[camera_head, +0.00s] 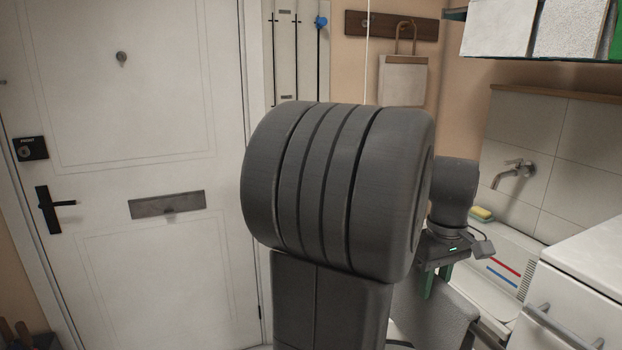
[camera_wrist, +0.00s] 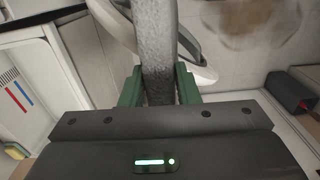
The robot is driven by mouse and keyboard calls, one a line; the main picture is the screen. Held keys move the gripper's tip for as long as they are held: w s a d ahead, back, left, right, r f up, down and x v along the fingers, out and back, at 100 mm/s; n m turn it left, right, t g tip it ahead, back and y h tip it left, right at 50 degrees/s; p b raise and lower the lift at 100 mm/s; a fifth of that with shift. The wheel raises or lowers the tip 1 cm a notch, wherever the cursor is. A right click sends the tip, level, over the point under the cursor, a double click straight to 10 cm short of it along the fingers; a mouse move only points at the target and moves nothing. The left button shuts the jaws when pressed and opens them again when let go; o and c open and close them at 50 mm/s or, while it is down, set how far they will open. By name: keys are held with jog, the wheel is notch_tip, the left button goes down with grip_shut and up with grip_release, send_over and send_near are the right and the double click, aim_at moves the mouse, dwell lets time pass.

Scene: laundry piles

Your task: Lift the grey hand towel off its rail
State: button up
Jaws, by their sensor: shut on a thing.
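The grey hand towel (camera_head: 440,315) hangs below my gripper (camera_head: 437,280) in the head view, at the lower right in front of the sink. In the wrist view, the towel (camera_wrist: 157,40) is a thick grey strip between the two green fingers of my gripper (camera_wrist: 158,88). The fingers are shut on it, one on each side. My arm hides part of the towel in the head view. I cannot clearly make out the rail, or tell whether the towel touches it.
A white sink (camera_head: 495,270) with red and blue stripes lies just right of my gripper, with a yellow sponge (camera_head: 482,214) on its back edge. A white cabinet (camera_head: 575,300) with a bar handle stands at the right. A white door (camera_head: 130,130) is at the left.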

notch_tip(320, 180, up, 16)
jog(key=p, duration=1.4)
jog(key=shift+p, duration=0.35)
